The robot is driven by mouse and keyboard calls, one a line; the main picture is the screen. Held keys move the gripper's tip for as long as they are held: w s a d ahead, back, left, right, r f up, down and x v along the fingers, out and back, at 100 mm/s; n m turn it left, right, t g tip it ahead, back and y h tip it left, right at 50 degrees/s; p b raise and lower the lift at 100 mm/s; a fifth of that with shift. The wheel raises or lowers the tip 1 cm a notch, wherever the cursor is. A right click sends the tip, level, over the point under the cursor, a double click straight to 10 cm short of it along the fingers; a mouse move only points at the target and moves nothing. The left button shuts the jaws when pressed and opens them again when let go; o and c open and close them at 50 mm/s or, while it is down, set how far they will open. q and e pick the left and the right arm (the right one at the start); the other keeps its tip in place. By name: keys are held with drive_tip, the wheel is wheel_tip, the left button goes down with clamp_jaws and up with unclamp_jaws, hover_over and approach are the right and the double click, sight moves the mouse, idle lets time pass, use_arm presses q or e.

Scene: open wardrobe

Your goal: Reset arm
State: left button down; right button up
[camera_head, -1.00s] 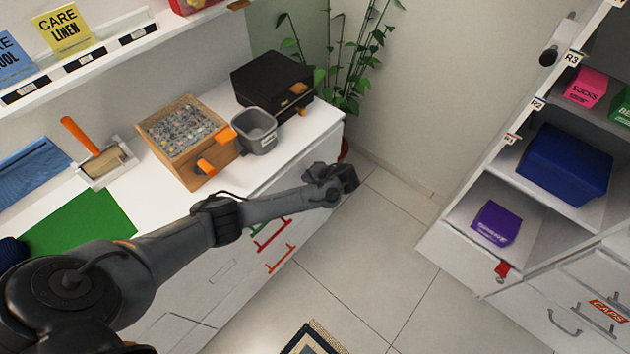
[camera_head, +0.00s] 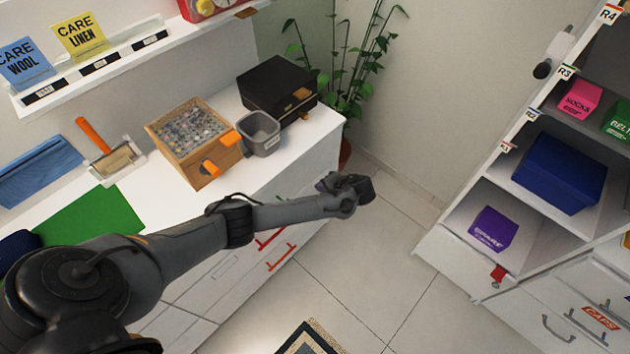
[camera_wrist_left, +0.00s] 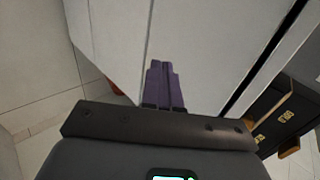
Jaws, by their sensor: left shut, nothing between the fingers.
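My left arm reaches in from the lower left in the head view, in front of the white drawer unit (camera_head: 200,290). My left gripper (camera_head: 322,186) is at the unit's right end, a little above the floor and apart from any object that I can make out. In the left wrist view its purple fingers (camera_wrist_left: 164,84) are together with nothing between them, with a white panel of the furniture behind them. My right gripper does not show in either view.
On the counter stand a wooden box of small pieces (camera_head: 195,140), a grey bin (camera_head: 259,134) and a black case (camera_head: 278,88). A potted plant (camera_head: 350,70) is in the corner. Shelves with a blue box (camera_head: 560,172) stand right.

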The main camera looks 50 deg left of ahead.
use_arm(q)
drive_tip(key=r+p+v, duration=0.1)
drive_tip(key=v, duration=0.4)
drive_tip(key=s+d+f+m+g+h, duration=0.1)
drive_tip(key=s+d+f, duration=0.3)
drive_tip(key=s+f, duration=0.45)
drive_tip(key=s+d+f+m+g+h, duration=0.15)
drive_tip(key=s+d+f, duration=0.35)
drive_tip(key=s, duration=0.7)
drive_tip(key=s+d+h, duration=0.5)
drive_tip(key=s+d, duration=0.4)
drive_tip(key=s, duration=0.4)
drive_tip(key=w+a+r+t+h, duration=0.1)
drive_tip(key=w+a+r+t, duration=0.15)
drive_tip(key=r, duration=0.85)
drive_tip(key=w+a+r+t+h, duration=0.1)
drive_tip(key=w+r+t, duration=0.3)
drive_tip(key=r, duration=0.7)
wheel_tip(320, 180, up, 30)
drive_tip(key=p, duration=3.1)
drive_tip(key=shift+s+r+p, duration=0.15)
drive_tip(key=shift+s+p, duration=0.05)
drive_tip(key=shift+p, duration=0.15)
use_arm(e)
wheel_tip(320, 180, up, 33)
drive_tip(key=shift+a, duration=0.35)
